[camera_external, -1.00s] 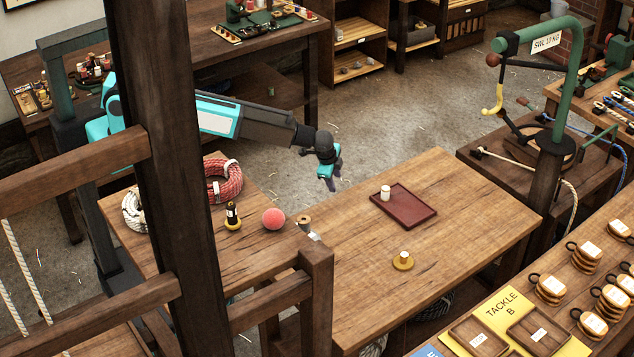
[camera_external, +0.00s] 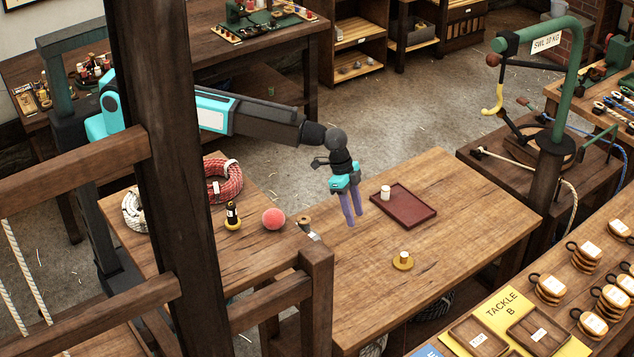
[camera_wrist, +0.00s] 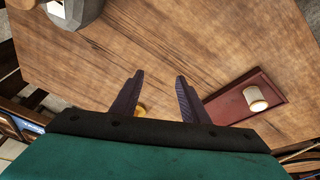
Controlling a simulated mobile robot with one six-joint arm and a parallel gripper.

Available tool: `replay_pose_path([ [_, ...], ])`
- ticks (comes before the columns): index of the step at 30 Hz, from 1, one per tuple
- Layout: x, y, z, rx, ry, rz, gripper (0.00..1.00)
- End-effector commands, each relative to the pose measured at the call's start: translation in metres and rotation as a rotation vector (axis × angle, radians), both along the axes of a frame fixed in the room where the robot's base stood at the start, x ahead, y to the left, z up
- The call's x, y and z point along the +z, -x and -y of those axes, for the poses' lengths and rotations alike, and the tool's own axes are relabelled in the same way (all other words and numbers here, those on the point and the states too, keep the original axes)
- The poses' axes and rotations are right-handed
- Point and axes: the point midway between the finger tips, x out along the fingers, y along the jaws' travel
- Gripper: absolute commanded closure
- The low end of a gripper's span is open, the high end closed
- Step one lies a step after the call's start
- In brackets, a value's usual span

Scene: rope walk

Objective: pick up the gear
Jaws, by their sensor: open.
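A small round yellow piece (camera_external: 403,262) with a pale knob on top stands on the bare wooden table, right of and nearer the camera than my gripper. I see no clear teeth on it, so I cannot tell whether it is the gear. In the wrist view, a bit of yellow (camera_wrist: 141,109) shows beside the left finger, mostly hidden. My gripper (camera_external: 352,222) points down over the table's left part, its two purple fingers apart and nothing between them. The fingers also show spread in the wrist view (camera_wrist: 160,77).
A dark red tray (camera_external: 413,213) with a white cylinder (camera_external: 385,192) lies right of my gripper. To the left are a pink ball (camera_external: 273,218), a black-and-yellow bottle-like item (camera_external: 232,216) and red rope (camera_external: 224,181). A wooden post (camera_external: 180,200) stands in front.

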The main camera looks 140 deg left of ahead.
Motion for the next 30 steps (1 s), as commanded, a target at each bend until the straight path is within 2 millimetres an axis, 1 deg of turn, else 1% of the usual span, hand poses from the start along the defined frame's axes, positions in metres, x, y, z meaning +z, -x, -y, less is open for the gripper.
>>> replay_pose_path([
  [1,-0.006,-0.022,0.012,0.002,0.04,0.038,0.59],
  [3,-0.004,-0.048,0.032,0.004,0.102,0.092,0.59],
  [5,-0.002,-0.069,0.048,0.008,0.155,0.136,0.59],
  [6,0.0,-0.083,0.06,0.009,0.191,0.164,0.59],
  [8,0.005,-0.103,0.077,0.011,0.246,0.205,0.59],
  [9,0.008,-0.116,0.088,0.012,0.284,0.232,0.59],
  [12,0.018,-0.146,0.116,0.013,0.376,0.295,0.59],
  [15,0.029,-0.172,0.142,0.016,0.466,0.348,0.59],
  [19,0.043,-0.198,0.168,0.038,0.582,0.404,0.59],
  [21,0.05,-0.209,0.176,0.071,0.652,0.428,0.59],
  [24,0.055,-0.215,0.175,0.162,0.756,0.442,0.59],
  [26,0.056,-0.214,0.169,0.221,0.804,0.442,0.59],
  [30,0.053,-0.207,0.149,0.372,0.903,0.426,0.59],
])
